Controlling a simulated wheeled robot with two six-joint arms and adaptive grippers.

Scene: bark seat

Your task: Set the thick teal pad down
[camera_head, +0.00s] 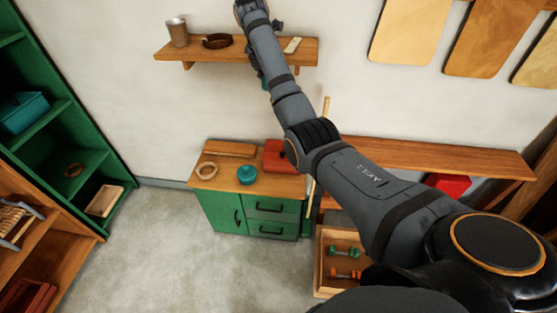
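No thick teal pad can be clearly made out. A small teal patch (264,82) shows beside my arm just below the wall shelf, mostly hidden, and I cannot tell what it is. A round teal object (247,175) sits on the wooden top of the green cabinet. My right arm comes in from the lower right and reaches up across the wall shelf to the top edge. Its wrist end is cut off there, so the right gripper is out of sight. My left arm and gripper are not in view.
The wall shelf (225,52) holds a metal cup (177,32), a dark ring-shaped item (217,41) and a pale block (292,45). The cabinet top (222,178) also holds a wooden ring (207,170) and red box (277,156). A teal box (24,113) stands on green shelving.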

